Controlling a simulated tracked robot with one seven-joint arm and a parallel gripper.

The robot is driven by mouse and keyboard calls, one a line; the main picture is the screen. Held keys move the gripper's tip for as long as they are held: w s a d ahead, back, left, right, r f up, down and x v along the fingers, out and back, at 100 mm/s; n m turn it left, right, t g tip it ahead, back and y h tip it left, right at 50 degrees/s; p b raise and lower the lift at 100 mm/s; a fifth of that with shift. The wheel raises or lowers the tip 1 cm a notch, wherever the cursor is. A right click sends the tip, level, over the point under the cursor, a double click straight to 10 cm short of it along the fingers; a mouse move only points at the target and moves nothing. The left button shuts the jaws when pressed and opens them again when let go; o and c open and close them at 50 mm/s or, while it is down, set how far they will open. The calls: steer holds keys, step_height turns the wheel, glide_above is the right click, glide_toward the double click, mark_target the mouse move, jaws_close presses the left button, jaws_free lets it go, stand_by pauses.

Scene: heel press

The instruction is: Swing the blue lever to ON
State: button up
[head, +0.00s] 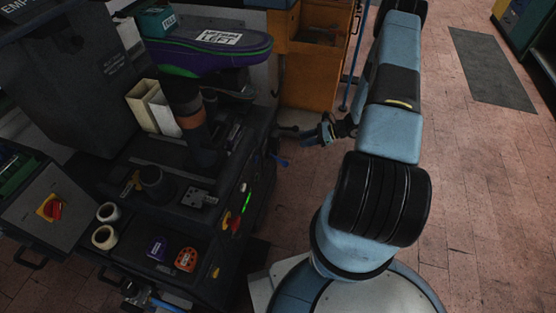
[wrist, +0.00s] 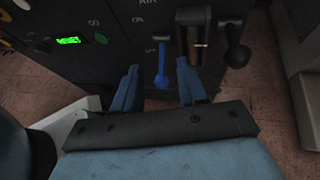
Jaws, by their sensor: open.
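The blue lever (wrist: 161,66) hangs down from the dark front panel of the press in the wrist view, its rounded lower end lying between my two fingers. In the head view it shows as a small blue bar (head: 279,160) at the right side of the press. My gripper (wrist: 156,80) is open, with one blue finger on each side of the lever and a visible gap at both sides. In the head view my gripper (head: 303,137) is small and close to the machine's side. The ON and OFF markings cannot be read.
A black ball-ended lever (wrist: 237,52) and a slotted gauge (wrist: 195,35) sit right of the blue lever. In the head view, an orange cabinet (head: 307,75) stands behind, and brick floor (head: 480,190) is open at right.

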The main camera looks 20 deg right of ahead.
mark_target(278, 159)
step_height(278, 159, down, 8)
steer(key=s+m+t, duration=0.2)
steer(key=m, duration=0.1)
steer(key=x, duration=1.3)
steer(key=shift+s+a, duration=0.3)
steer(key=shift+a, duration=0.2)
jaws_close()
steer(key=shift+d, duration=0.1)
